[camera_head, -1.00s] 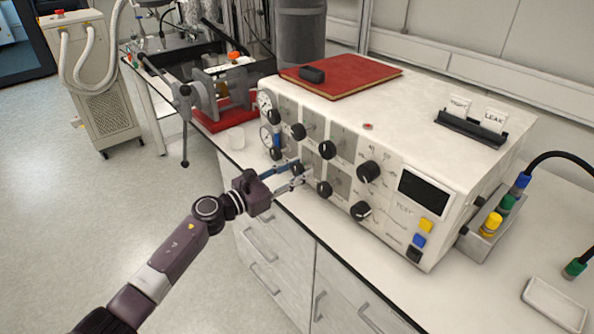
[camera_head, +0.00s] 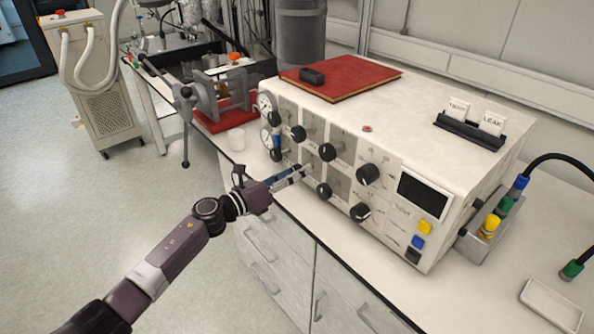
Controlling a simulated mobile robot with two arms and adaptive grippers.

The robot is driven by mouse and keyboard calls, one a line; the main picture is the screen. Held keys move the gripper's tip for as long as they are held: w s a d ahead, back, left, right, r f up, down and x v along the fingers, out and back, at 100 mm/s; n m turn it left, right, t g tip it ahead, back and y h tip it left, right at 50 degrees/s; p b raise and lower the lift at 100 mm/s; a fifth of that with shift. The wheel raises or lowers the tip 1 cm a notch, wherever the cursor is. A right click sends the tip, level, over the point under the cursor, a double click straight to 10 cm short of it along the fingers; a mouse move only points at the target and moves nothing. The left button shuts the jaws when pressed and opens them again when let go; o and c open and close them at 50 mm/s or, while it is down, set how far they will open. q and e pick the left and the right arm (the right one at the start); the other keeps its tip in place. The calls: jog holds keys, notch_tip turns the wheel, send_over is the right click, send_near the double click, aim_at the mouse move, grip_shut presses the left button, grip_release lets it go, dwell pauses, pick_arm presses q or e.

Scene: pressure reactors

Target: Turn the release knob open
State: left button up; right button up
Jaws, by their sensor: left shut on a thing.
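The white test panel (camera_head: 395,215) on the bench has two rows of black knobs on its front. My left gripper (camera_head: 303,171) reaches in from the lower left, with its fingers shut at the second knob from the left in the lower row. That knob is mostly hidden by the fingers; its label cannot be read, and I take it for the release knob. The neighbouring lower knobs (camera_head: 324,190) and (camera_head: 361,212) are clear of the fingers. My right gripper is not in view.
A red book (camera_head: 340,78) with a small black block lies on top of the panel, beside a card holder (camera_head: 470,132). Drawers (camera_head: 275,245) are below the bench. Coloured hose connectors (camera_head: 490,226) are at the right.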

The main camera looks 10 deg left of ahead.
pick_arm(q)
jog(key=n+p, duration=0.1)
jog(key=n, duration=0.3)
jog(key=shift+n, duration=0.3)
jog(key=n+p, duration=0.1)
jog(key=n, duration=0.2)
jog(key=shift+a+n, duration=0.1)
jog(key=shift+n, duration=0.3)
jog(key=n+p, duration=0.1)
jog(key=n, duration=0.2)
jog(key=shift+n+p, duration=0.3)
jog(key=shift+p, duration=0.1)
jog(key=n+p, duration=0.1)
jog(key=n, duration=0.3)
jog(key=shift+f, duration=0.1)
jog(key=shift+n, duration=0.3)
jog(key=o, duration=1.2)
jog(key=v, duration=1.2)
